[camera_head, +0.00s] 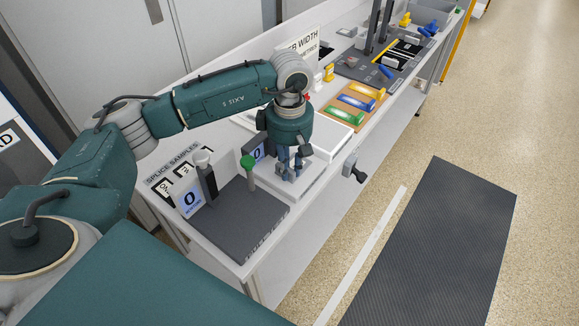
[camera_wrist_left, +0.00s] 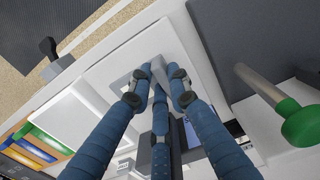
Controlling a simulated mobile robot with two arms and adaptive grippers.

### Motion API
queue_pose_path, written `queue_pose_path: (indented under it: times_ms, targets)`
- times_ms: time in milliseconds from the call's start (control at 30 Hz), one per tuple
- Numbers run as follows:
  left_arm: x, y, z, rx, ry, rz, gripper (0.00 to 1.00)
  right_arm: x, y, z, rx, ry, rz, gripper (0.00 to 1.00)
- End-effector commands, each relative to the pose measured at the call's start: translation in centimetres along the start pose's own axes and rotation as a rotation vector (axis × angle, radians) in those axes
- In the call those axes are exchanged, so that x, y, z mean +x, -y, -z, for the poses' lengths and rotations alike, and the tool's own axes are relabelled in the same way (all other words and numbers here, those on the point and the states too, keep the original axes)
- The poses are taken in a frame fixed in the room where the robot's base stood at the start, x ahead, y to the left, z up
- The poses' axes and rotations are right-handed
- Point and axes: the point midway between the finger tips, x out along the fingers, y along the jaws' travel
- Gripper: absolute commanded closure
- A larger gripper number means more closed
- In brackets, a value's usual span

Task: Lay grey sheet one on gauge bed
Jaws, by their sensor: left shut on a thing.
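My left gripper (camera_head: 291,170) points down over a white platform beside a small display (camera_head: 258,152). Its blue fingers (camera_wrist_left: 158,78) are closed in on a small light grey piece (camera_wrist_left: 122,83), which looks like a grey sheet; the fingers hide part of it. I cannot read any number on it. The dark grey slab (camera_head: 240,222) is apparently the gauge bed. It lies to the left of the gripper, with a display reading 0 and a green-capped post (camera_head: 249,172) on it. The slab also shows in the left wrist view (camera_wrist_left: 225,65). My right gripper is out of view.
A splice samples sign (camera_head: 172,170) stands behind the slab. Green, blue and yellow blocks (camera_head: 352,103) sit farther right, before a dark board with uprights (camera_head: 372,68). A dark knob (camera_head: 354,170) sticks out from the bench front. The slab's front part looks clear.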

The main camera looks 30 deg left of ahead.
Motion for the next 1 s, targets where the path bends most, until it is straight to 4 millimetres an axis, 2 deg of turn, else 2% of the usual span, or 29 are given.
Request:
queue_pose_path:
  times_ms: [267,300,400,633,733,1000]
  targets:
    - [-0.03,-0.01,0.01,0.000,0.000,0.000,1.00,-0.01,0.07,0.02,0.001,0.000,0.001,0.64]
    - [-0.03,-0.01,0.01,0.000,0.000,0.000,0.81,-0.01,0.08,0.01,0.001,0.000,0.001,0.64]
    - [-0.03,-0.01,0.01,0.000,0.000,0.000,0.61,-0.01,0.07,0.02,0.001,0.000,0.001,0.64]
    - [-0.01,0.00,0.00,0.000,0.000,0.000,0.59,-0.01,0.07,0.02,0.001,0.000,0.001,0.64]
    - [0.00,0.00,0.00,0.000,0.000,0.000,0.39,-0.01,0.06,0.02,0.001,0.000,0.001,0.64]
    - [-0.05,-0.04,0.10,-0.002,-0.002,-0.001,0.39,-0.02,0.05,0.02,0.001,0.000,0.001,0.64]
